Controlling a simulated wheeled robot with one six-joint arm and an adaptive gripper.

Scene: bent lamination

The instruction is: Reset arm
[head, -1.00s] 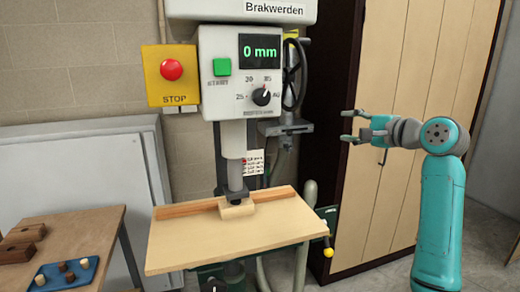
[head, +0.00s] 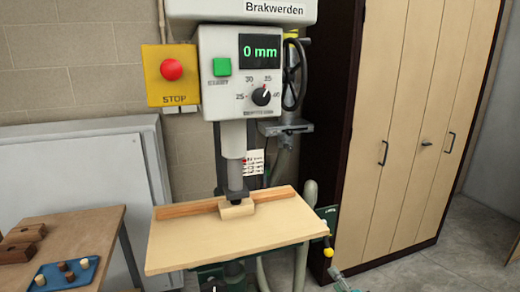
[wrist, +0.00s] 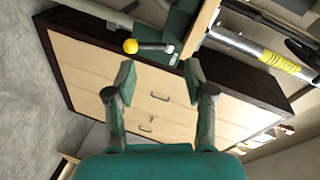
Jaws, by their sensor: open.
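My gripper (wrist: 158,85) shows in the wrist view with its two fingers spread apart and nothing between them.
The drill press (head: 240,75) stands in the middle with its display at 0 mm. A wooden block (head: 238,210) sits on its table (head: 190,248). A blue tray (head: 50,280) with small plugs is at lower left. A tall cabinet (head: 400,160) stands right.

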